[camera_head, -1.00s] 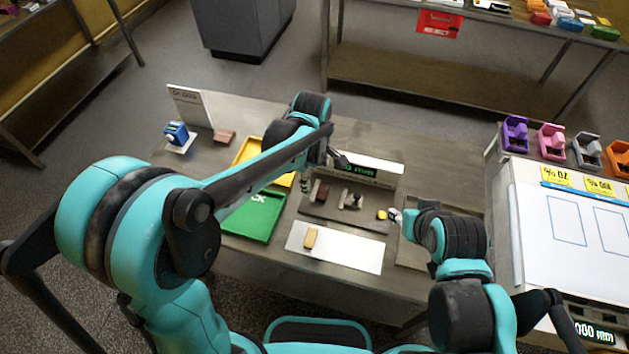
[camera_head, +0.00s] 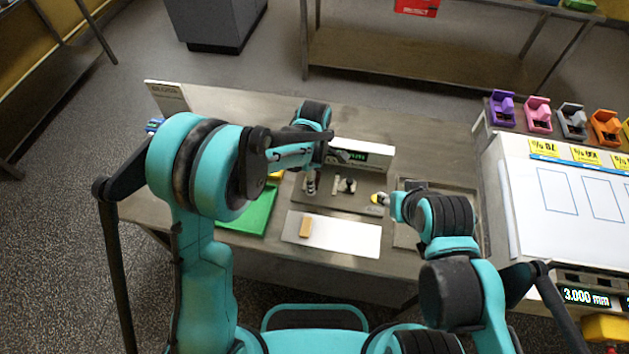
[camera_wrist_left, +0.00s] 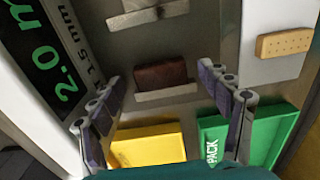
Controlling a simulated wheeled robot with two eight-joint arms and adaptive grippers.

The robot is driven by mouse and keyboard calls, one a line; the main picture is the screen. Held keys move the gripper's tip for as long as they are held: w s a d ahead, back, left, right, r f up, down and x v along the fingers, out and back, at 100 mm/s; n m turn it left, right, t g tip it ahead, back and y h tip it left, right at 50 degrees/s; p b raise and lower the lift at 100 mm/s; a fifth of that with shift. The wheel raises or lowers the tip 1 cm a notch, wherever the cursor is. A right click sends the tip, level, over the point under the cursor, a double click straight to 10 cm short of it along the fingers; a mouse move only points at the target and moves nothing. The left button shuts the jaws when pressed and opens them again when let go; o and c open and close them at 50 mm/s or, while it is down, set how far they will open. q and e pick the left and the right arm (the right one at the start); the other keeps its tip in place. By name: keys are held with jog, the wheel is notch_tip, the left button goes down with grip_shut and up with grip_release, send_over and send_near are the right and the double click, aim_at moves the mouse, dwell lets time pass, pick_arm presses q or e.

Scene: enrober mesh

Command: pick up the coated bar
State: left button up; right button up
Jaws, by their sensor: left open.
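The coated bar (camera_wrist_left: 160,76) is dark brown and lies in a grey holder, centred between my fingers in the left wrist view. In the head view my left gripper (camera_head: 311,186) is over its place and mostly hides it. In the left wrist view my left gripper (camera_wrist_left: 166,88) is open, one finger to each side of the bar, with nothing between the fingertips at their own depth that I can confirm. My right gripper (camera_head: 386,199) is at the right end of the fixture plate, its tip at a small yellow piece (camera_head: 378,198). Whether it grips it is unclear.
A tan bar (camera_head: 305,228) lies on a white mat (camera_head: 345,238). A green tray (camera_head: 250,215) and a yellow tray (camera_wrist_left: 150,147) lie beside the fixture plate. A display box (camera_head: 362,155) stands behind it. Another holder (camera_head: 345,186) is right of my left gripper.

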pick_arm(q)
jog(key=c, duration=1)
jog(key=shift+o, duration=0.2)
jog(key=shift+r, duration=0.15)
